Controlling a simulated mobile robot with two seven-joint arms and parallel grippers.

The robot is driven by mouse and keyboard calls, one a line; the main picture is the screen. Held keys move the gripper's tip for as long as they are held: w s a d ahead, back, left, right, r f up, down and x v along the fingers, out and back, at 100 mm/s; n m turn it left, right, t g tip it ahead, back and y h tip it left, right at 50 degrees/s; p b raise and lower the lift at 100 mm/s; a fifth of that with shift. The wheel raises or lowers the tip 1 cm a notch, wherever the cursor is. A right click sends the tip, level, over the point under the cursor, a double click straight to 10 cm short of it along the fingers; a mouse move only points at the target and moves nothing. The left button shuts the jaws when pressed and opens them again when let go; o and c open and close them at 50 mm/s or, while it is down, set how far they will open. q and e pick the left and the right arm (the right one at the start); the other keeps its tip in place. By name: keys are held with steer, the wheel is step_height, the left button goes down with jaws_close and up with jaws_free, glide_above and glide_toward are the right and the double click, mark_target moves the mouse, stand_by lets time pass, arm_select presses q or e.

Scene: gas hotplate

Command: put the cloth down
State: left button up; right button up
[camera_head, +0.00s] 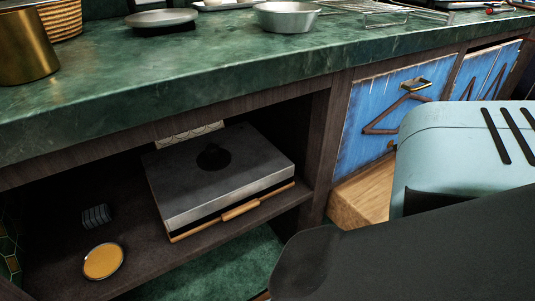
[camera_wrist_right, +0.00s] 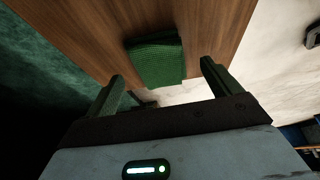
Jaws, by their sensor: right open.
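In the right wrist view, a green textured cloth (camera_wrist_right: 155,62) lies folded on a brown wooden surface (camera_wrist_right: 100,25), close to its edge. My right gripper (camera_wrist_right: 162,70) is open, with its two fingertips spread to either side of the cloth's near part. I cannot tell whether the fingers touch the cloth. In the head view, a flat silver-grey hotplate (camera_head: 205,194) with a dark round burner stands in the open shelf under the counter. Neither gripper shows in the head view, and my left gripper is out of sight.
The green counter (camera_head: 180,75) carries a shallow plate (camera_head: 161,18), a metal bowl (camera_head: 287,17), a wire rack (camera_head: 385,14) and a brass pot (camera_head: 26,47). A yellow-topped round item (camera_head: 103,261) and a small grey ribbed item (camera_head: 96,216) lie on the dark shelf. Blue doors (camera_head: 385,110) are at right.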

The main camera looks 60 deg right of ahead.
steer(key=p+v, duration=0.3)
steer(key=v, duration=0.6)
steer(key=shift+p, duration=0.4)
steer(key=shift+a+r, duration=0.1)
